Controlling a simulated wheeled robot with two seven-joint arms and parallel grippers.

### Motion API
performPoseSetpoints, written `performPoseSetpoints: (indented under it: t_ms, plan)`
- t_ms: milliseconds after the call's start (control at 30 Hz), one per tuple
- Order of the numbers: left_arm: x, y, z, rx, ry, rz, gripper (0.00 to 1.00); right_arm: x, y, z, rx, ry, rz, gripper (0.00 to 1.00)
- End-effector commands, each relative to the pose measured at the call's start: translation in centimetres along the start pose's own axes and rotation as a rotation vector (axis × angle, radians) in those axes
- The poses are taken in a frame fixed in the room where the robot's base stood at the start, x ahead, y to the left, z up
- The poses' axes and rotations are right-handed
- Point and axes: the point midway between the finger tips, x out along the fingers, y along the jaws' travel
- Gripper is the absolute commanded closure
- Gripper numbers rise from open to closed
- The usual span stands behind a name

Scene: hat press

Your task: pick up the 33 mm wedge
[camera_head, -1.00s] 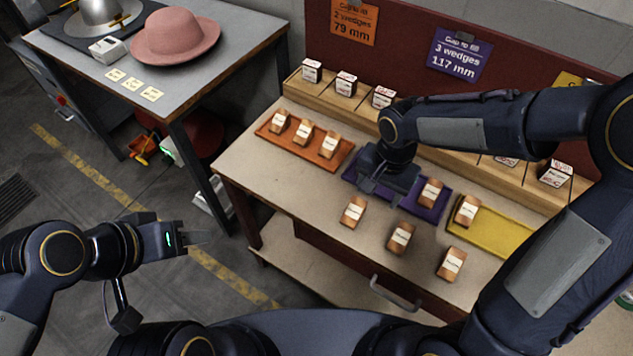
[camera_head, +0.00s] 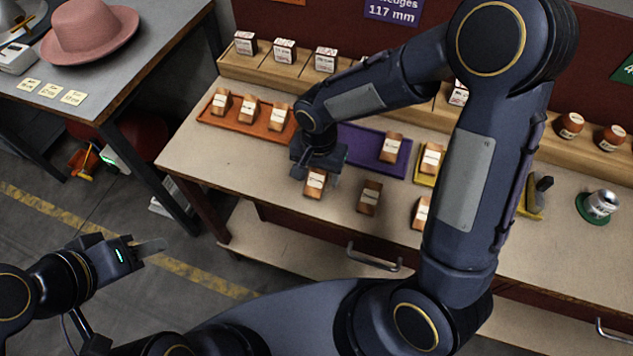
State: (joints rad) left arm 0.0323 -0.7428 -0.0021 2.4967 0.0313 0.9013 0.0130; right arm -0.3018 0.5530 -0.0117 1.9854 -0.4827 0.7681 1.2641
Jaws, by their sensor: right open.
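Several wooden wedges with white labels stand on the bench; their labels are too small to read, so I cannot tell which is the 33 mm one. Three stand in a row on the bare bench front: a left wedge (camera_head: 315,183), a middle wedge (camera_head: 369,197) and a right wedge (camera_head: 421,213), partly behind my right arm. My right gripper (camera_head: 318,172) is open, pointing down at the left wedge and partly covering its top. I cannot tell whether the fingers touch it. My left gripper (camera_head: 152,247) is over the floor, away from the bench; its finger gap is unclear.
An orange tray (camera_head: 225,123) holds three wedges. A purple tray (camera_head: 358,143) holds one, and a yellow tray (camera_head: 424,178) has one. Labelled blocks (camera_head: 285,50) stand on the rear wooden rack. A pink hat (camera_head: 90,30) sits on the left table.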

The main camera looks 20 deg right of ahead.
Motion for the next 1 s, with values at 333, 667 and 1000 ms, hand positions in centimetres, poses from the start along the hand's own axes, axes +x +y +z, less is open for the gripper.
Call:
performPoseSetpoints:
  t_ms: [333,667,1000]
  plan:
    - [-0.1,0.0,-0.1,0.0,0.0,0.0,0.6,-0.1,0.0,0.0,0.0,0.0,0.0,0.72]
    - [-0.1,0.1,-0.1,0.0,0.0,0.0,0.6,-0.2,0.0,0.0,-0.001,0.0,-0.001,0.87]
    - [-2.4,1.1,-1.2,0.0,0.0,0.0,0.6,-3.9,0.0,0.0,-0.001,0.002,-0.001,0.87]
